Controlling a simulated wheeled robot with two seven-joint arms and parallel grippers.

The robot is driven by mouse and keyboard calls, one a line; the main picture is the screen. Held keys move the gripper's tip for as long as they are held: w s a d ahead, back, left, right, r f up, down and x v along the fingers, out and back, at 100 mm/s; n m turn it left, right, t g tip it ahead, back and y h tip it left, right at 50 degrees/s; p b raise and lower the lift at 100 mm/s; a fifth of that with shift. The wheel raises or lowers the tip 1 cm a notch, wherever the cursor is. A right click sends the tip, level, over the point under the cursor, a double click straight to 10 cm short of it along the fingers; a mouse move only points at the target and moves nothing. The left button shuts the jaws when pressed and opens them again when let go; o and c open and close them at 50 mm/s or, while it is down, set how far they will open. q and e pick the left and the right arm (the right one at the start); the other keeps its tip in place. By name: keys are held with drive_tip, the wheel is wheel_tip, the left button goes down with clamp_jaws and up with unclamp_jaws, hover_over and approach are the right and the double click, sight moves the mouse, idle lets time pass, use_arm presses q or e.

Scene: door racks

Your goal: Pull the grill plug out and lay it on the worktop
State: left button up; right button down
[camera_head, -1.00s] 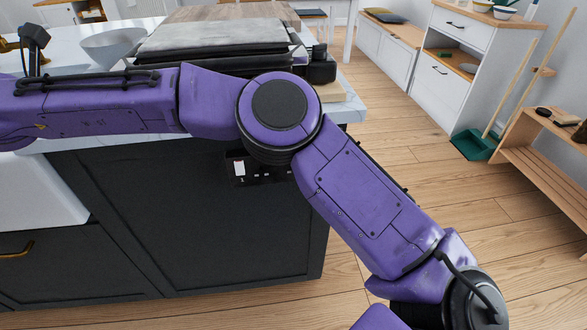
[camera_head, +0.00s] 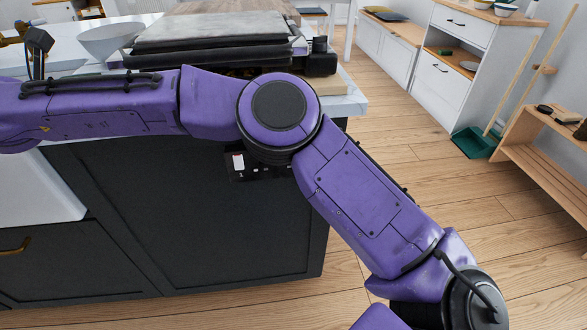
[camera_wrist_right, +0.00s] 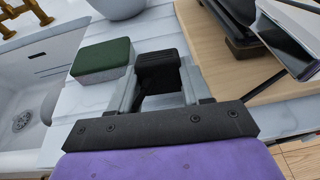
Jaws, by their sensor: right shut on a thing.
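My right gripper (camera_wrist_right: 160,90) is shut on a black, ribbed block, which looks like the grill plug (camera_wrist_right: 158,62). It is over the white worktop (camera_wrist_right: 66,108), between a green-topped sponge and a wooden board. I cannot tell whether the plug touches the worktop. In the head view my right arm hides this gripper and the plug. The dark grill (camera_head: 212,42) stands on the worktop at the back. A black socket panel (camera_head: 240,172) on the island's dark side is partly covered by my arm. My left gripper is out of view.
The sponge (camera_wrist_right: 102,60) is close left of the gripper. The wooden board (camera_wrist_right: 215,50) is close to the right, with a dark cord (camera_wrist_right: 264,86) across it. The sink (camera_wrist_right: 25,100) is at the left. A pale bowl (camera_head: 110,40) stands behind.

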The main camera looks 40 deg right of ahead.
drive_tip(key=shift+f+b, duration=0.45)
drive_tip(key=shift+f, duration=0.25)
drive_tip(key=shift+c, duration=2.1)
unclamp_jaws()
drive_tip(key=v, duration=1)
drive_tip(key=shift+s+a, duration=0.2)
